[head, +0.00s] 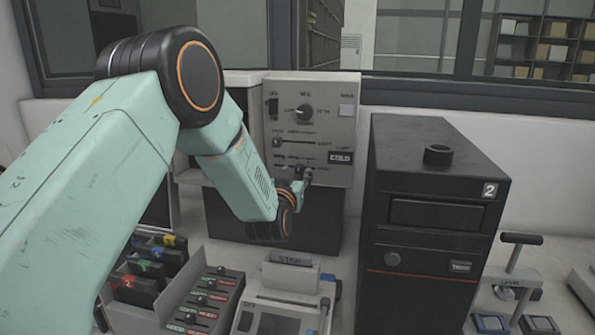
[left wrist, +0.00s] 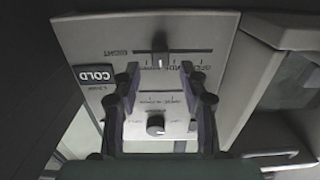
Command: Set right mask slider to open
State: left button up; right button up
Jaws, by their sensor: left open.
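The right mask slider is the lower slider on the grey press panel (head: 352,122). Its dark handle with a white line (left wrist: 160,60) shows in the left wrist view, where the panel appears upside down. The handle sits partway along its slot. The small scale words beside it are hard to read. My left gripper (head: 301,176) is at the lower part of the panel. In the left wrist view its fingers (left wrist: 160,68) are spread, with the handle between their tips. I cannot tell if they touch it. The gripper partly hides the slider in the head view. My right gripper is not in view.
The upper slider (head: 278,142), a round knob (head: 305,112) and a COLD display (head: 341,158) are close by on the panel. A black unit marked 2 (head: 420,225) stands to the right. A grey STEP device (head: 291,272) and a slider box (head: 208,300) stand in front.

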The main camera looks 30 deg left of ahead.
aim_at(299, 171)
pick_arm(q)
jog(key=shift+x, duration=1)
jog(key=shift+w+a+f, duration=0.2)
jog(key=shift+w+f, duration=0.15)
jog(key=shift+w, duration=0.15)
jog(key=shift+s+d+r, duration=0.1)
jog(key=shift+s+r, duration=0.15)
jog(key=shift+c, duration=0.7)
jog(key=shift+w+f, duration=0.2)
jog(key=shift+w, duration=0.05)
jog(key=c, duration=0.4)
grip_shut()
